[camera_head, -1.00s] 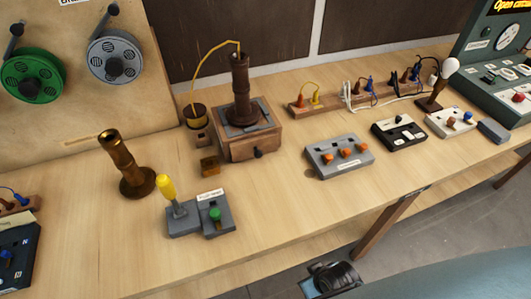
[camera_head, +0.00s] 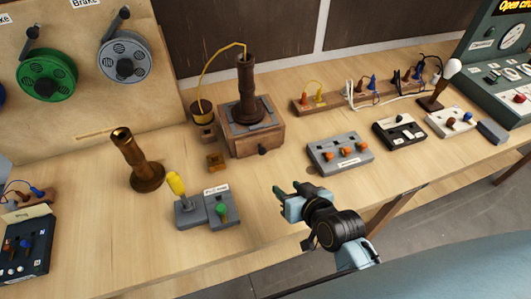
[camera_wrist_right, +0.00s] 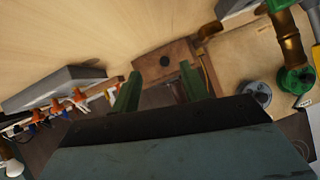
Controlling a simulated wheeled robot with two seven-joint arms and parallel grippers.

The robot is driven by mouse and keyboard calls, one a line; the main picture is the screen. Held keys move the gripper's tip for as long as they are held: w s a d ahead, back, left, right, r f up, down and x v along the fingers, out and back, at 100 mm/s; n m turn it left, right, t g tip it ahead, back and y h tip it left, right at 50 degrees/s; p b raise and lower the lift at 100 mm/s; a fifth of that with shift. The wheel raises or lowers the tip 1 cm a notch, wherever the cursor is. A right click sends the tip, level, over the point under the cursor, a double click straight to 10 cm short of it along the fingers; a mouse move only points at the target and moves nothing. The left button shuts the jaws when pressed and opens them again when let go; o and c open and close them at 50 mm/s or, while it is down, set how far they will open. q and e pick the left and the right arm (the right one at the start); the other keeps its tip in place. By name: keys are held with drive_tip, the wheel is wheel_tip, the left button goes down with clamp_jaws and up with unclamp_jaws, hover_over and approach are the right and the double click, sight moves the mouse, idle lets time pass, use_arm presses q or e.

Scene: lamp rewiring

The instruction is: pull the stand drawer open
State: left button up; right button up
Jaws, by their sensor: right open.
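The wooden stand (camera_head: 241,144) sits on the bench with a dark brown lamp column (camera_head: 247,92) upright on its grey top plate. Its front has a small dark drawer knob (camera_head: 262,151), and the drawer looks closed. In the right wrist view the stand's wooden front (camera_wrist_right: 150,70) and the round dark knob (camera_wrist_right: 164,61) show ahead, between the green fingers. My right gripper (camera_head: 284,194) is open and empty, apart from the knob, on the near right side of the stand. In the right wrist view the gripper (camera_wrist_right: 160,86) has its fingers spread. My left gripper is out of view.
A grey box with orange knobs (camera_head: 340,152) stands right of the stand. A joystick box (camera_head: 190,213) with a yellow handle and a brass column (camera_head: 132,155) stand to the left. A small brass block (camera_head: 216,162) lies beside the stand. Bench before the knob is clear.

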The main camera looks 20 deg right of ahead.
sight(264, 152)
drive_tip(key=shift+m+t, duration=0.6)
drive_tip(key=shift+t, duration=0.3)
drive_tip(key=x, duration=0.5)
drive_tip(key=r+x, duration=0.1)
drive_tip(key=x, duration=0.4)
drive_tip(key=w+r+b+x, duration=0.1)
drive_tip(key=x, duration=0.4)
drive_tip(key=shift+w+d+r, duration=0.1)
drive_tip(key=shift+d, duration=0.25)
clamp_jaws()
